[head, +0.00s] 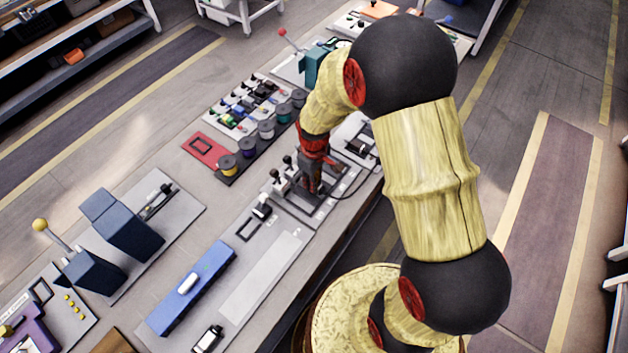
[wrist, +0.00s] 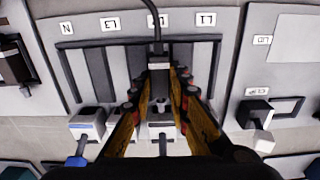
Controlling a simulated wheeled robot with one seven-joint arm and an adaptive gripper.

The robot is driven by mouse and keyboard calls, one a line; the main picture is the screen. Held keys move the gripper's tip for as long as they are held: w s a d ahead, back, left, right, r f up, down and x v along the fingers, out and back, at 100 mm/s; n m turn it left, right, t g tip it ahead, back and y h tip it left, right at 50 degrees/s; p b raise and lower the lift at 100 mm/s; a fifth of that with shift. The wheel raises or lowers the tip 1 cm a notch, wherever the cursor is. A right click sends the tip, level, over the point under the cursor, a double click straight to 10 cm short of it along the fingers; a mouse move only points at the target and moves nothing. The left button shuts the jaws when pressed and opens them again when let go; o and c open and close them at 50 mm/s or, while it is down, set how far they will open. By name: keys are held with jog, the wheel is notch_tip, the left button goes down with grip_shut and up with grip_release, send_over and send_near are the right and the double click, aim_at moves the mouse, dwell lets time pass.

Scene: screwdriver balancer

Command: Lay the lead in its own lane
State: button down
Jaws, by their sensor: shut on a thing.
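The lead (wrist: 156,35) is a thin black cable. It comes in from the top of the wrist view and ends in a dark, thicker piece between my fingers. My gripper (wrist: 160,82) is shut on that end; in the head view my gripper (head: 312,185) hides most of it. The lane block (wrist: 64,75) has a dark frame with several grey lanes, marked by small labels that read upside down. The lead passes over the lane by the label that looks like L2, partly hiding it. I cannot tell whether the lead touches the lane floor.
Small clamps with levers (wrist: 88,125) stand along the near side of the lane block. A black-and-white switch (wrist: 254,112) sits to the right. In the head view, a rack of spools (head: 247,147) and a blue bar (head: 205,275) lie on the bench (head: 180,160).

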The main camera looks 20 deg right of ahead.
jog(key=shift+f+b, duration=0.3)
jog(key=shift+f, duration=0.35)
dwell(0.6)
jog(key=c, duration=1.6)
grip_release()
jog(key=shift+c, duration=0.2)
jog(key=shift+r, duration=0.1)
notch_tip(320, 180, up, 12)
jog(key=shift+f, duration=0.1)
